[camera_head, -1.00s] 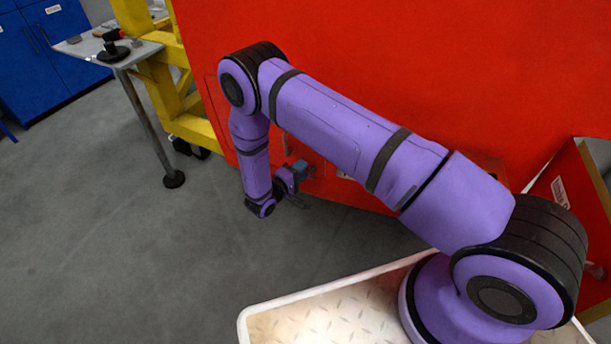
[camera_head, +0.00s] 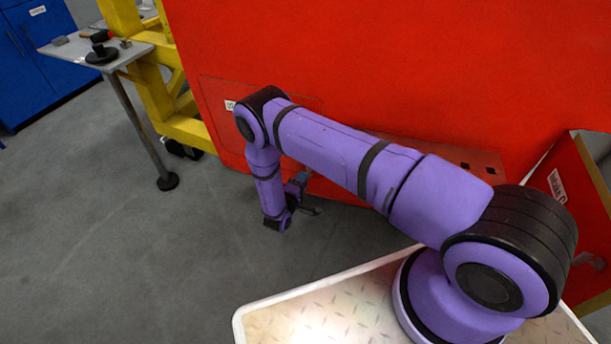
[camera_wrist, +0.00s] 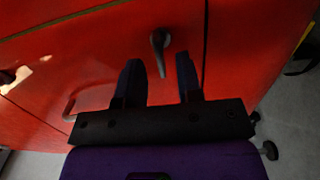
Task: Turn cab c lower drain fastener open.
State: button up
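A dark fastener with a round head and a short lever (camera_wrist: 160,42) sits on the red panel (camera_wrist: 230,50) in the wrist view. Its lever points down in the picture, toward the gap between my fingers. My gripper (camera_wrist: 158,60) is open, with one finger on each side of the lever's lower end. I see no contact, and the depth gap is hard to judge. In the head view my gripper (camera_head: 308,203) is low by the bottom edge of the red body (camera_head: 400,70), partly behind my own arm. The fastener cannot be made out there.
A thin bent handle (camera_wrist: 70,108) is on the panel to the left. A yellow frame (camera_head: 150,95) and a small grey table (camera_head: 75,50) with tools stand at the left. Blue cabinets (camera_head: 40,60) are behind. The grey floor (camera_head: 120,240) is clear.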

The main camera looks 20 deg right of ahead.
jog(key=shift+x, duration=1.6)
grip_shut()
